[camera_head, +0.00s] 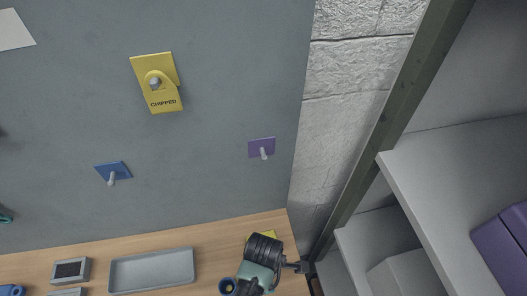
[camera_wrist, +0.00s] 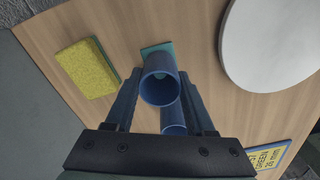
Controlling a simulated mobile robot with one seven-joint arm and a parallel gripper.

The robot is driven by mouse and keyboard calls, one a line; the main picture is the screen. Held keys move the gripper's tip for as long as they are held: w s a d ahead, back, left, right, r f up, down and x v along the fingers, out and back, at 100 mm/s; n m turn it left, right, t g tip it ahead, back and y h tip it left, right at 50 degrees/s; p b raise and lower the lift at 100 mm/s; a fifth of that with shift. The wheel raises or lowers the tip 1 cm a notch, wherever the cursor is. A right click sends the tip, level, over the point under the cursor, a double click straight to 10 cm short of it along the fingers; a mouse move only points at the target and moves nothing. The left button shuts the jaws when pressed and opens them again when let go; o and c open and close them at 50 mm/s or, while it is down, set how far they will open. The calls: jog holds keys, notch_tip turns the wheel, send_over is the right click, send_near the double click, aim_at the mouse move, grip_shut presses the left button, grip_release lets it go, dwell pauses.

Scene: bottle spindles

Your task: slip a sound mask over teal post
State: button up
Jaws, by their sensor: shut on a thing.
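My gripper (camera_wrist: 161,76) is shut on a blue tubular piece (camera_wrist: 172,103) with round open ends. I cannot tell whether this piece is a sound mask. In the wrist view a small teal plate (camera_wrist: 158,48) shows just beyond the tube against the wood. No post can be made out on it, as the tube hides part of it. In the head view a dark teal thing (camera_head: 5,217) is cut off at the left edge of the grey wall.
The wall carries a yellow plate (camera_head: 153,64) with a peg and a CHIPPED tag (camera_head: 162,103), a blue plate with peg (camera_head: 113,170) and a purple plate with peg (camera_head: 261,148). A grey tray (camera_head: 152,270) stands on the bench. A yellow sponge (camera_wrist: 87,68) and white disc (camera_wrist: 272,40) flank my gripper.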

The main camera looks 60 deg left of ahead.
jog(key=shift+f, duration=0.1)
dwell(0.3)
jog(key=o, duration=1.4)
notch_tip(320, 180, up, 13)
